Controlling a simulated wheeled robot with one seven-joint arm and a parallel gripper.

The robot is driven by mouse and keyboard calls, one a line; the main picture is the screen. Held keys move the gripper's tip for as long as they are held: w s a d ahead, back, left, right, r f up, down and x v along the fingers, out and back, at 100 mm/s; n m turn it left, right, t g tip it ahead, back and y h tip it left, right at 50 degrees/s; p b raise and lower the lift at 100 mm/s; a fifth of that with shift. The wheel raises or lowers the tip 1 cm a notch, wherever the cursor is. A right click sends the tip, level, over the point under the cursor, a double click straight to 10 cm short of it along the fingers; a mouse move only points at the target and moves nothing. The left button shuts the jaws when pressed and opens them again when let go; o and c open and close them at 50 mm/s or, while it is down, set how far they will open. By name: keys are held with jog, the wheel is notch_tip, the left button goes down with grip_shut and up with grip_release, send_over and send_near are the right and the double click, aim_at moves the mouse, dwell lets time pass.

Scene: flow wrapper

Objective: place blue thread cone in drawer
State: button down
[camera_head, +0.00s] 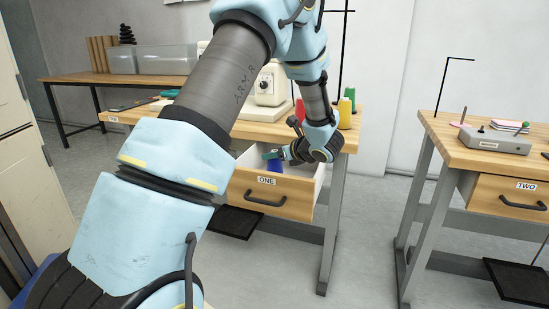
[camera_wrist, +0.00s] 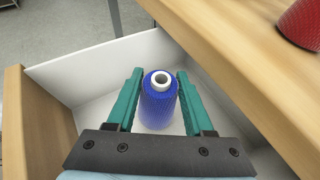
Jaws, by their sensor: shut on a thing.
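The blue thread cone (camera_wrist: 158,104) stands between the green fingers of my gripper (camera_wrist: 159,92) in the wrist view, with its white core facing the camera. My gripper is shut on it. The cone is over or inside the open drawer with white walls; I cannot tell if its base touches the drawer floor (camera_wrist: 88,105). In the head view, the blue cone (camera_head: 275,165) shows above the front of the drawer labelled ONE (camera_head: 290,197). My gripper (camera_head: 274,155) is there too, partly hidden by my wrist.
A red cone (camera_wrist: 301,24) stands on the table edge beside the drawer. Yellow and green cones (camera_head: 344,110) and a sewing machine (camera_head: 268,85) stand on the same table. A second table at the right has a drawer labelled TWO (camera_head: 510,195), closed.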

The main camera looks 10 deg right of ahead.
jog(key=shift+w+f, duration=0.15)
jog(key=shift+f, duration=0.45)
jog(key=shift+f, duration=0.1)
jog(key=shift+c, duration=1.4)
grip_release()
jog(key=v, duration=1.2)
